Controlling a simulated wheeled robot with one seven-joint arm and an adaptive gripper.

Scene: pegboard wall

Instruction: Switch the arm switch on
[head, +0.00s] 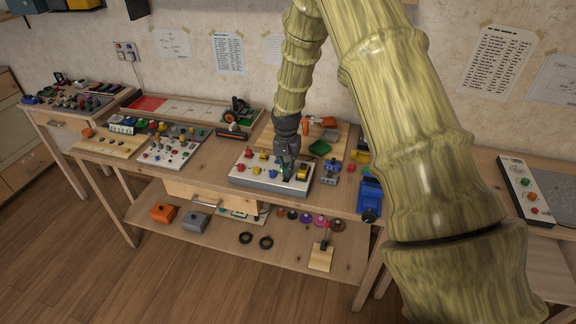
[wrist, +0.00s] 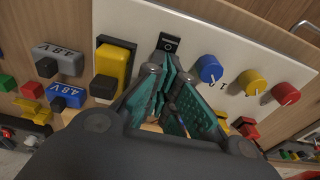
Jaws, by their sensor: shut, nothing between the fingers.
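A white control panel (head: 262,180) lies on the middle table, and it fills the upper part of the wrist view (wrist: 128,18). It carries a yellow block-shaped switch on a black base (wrist: 112,70) and a small black fitting (wrist: 168,42). My gripper (head: 287,171) points down over the panel's right part. In the wrist view its teal fingers (wrist: 172,95) are shut and empty, close to the black fitting and right of the yellow switch. The fingers hide part of the panel. I cannot tell which part is the arm switch, its position, or whether the fingers touch anything.
Blue (wrist: 209,68), yellow (wrist: 252,82) and red (wrist: 286,93) knobs sit on the panel. Grey (wrist: 58,60) and blue (wrist: 66,97) blocks marked 4.8V lie beside it. A blue vise-like item (head: 370,198) stands at the table's right. Another switch panel (head: 172,148) lies left.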

